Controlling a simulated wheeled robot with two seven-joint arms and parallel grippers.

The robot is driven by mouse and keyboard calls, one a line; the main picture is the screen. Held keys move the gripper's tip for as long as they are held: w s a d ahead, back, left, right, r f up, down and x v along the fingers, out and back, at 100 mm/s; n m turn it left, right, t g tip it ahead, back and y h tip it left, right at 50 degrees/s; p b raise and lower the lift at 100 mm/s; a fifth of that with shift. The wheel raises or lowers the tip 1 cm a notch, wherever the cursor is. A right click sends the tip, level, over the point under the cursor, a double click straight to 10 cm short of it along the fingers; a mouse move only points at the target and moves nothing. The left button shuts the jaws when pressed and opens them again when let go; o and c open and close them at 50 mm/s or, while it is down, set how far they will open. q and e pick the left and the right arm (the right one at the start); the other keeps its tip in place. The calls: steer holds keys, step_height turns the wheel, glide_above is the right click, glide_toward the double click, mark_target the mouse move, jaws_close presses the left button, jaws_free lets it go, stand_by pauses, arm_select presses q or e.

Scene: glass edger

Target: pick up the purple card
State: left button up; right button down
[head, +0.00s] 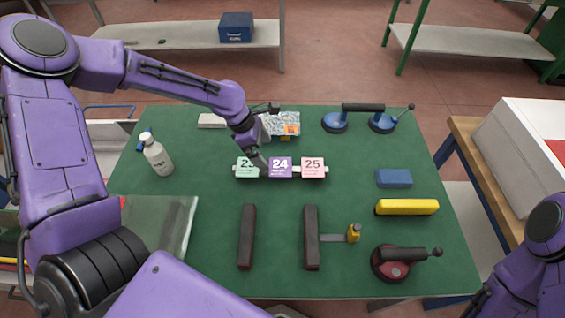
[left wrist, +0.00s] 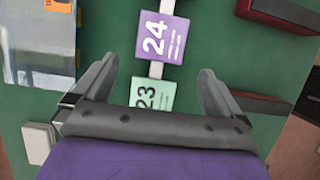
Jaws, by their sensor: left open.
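The purple card (head: 280,167) bears the number 24 and stands in the middle of a row on the green table. A mint green card (head: 245,167) numbered 23 is on its left and a pink card (head: 313,167) numbered 25 on its right. My left gripper (head: 262,158) is above the row near the mint card. In the left wrist view the open fingers (left wrist: 156,84) have the purple card (left wrist: 163,38) ahead of them and the mint card (left wrist: 153,95) between them. No card is gripped. My right gripper is out of view; only part of that arm shows.
Behind the row lies a patterned box or packet (head: 284,124). A white bottle (head: 157,155) stands at left. Two dark bars (head: 246,237) lie in front. A blue block (head: 394,178), a yellow bar (head: 406,207) and suction cups (head: 391,263) are at right.

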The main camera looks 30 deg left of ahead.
mark_target(277, 167)
arm_select(q)
steer(key=shift+s+d+f, duration=0.15)
steer(key=shift+d+f, duration=0.05)
steer(key=shift+f, duration=0.15)
steer(key=x, duration=0.6)
steer(key=shift+w+d+r+p, duration=0.1)
steer(key=shift+w+p, duration=0.25)
steer(key=shift+p, duration=0.05)
steer(key=shift+s+r, duration=0.1)
steer(key=shift+s, duration=0.05)
steer(key=c, duration=0.9)
